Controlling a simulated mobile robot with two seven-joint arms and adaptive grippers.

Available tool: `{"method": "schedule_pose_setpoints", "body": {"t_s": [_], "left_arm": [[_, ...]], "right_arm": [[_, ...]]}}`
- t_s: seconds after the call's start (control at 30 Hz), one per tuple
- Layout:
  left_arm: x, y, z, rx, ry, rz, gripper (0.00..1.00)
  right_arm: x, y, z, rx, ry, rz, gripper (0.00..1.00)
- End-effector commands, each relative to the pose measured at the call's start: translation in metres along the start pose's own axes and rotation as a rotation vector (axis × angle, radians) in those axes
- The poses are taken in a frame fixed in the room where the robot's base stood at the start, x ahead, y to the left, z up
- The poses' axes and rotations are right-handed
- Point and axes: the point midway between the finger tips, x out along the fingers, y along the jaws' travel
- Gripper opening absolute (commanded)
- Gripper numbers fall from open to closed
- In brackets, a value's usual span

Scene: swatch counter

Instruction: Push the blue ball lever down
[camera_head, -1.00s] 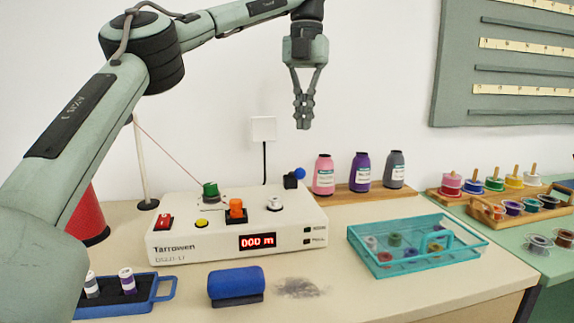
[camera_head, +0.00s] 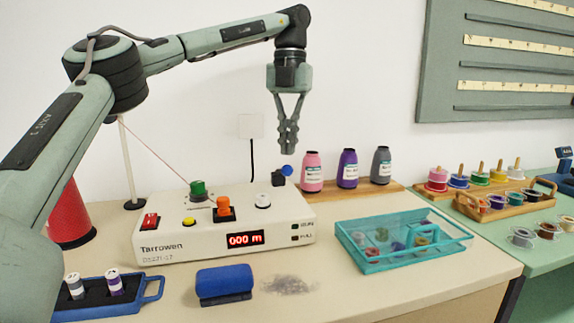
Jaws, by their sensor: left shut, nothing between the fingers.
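The blue ball lever (camera_head: 287,170) sticks out at the back right corner of the white Tarrowen machine (camera_head: 190,245). Its blue ball is on a dark mount and stands above the machine's top. My left gripper (camera_head: 289,148) is shut and empty, pointing down. In the picture its fingertips are just above the blue ball, with a small gap between them; how far apart they are in depth I cannot tell. My right gripper does not show.
Pink (camera_head: 312,172), purple (camera_head: 347,169) and grey (camera_head: 381,166) bottles stand just right of the lever. A teal tray (camera_head: 372,262) is in front.

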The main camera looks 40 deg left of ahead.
Motion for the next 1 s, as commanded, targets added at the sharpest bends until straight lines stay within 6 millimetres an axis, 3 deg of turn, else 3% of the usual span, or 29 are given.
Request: {"method": "schedule_pose_setpoints", "body": {"t_s": [0.2,0.63,1.0], "left_arm": [[0.011,0.000,0.000,0.000,0.000,0.000,0.00],[0.016,0.000,0.000,0.000,0.001,-0.001,0.00],[0.054,0.001,0.004,-0.001,0.001,0.000,0.00]], "right_arm": [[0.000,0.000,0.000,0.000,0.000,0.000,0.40],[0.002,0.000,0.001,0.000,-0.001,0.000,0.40],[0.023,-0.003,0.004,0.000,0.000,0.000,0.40]]}}
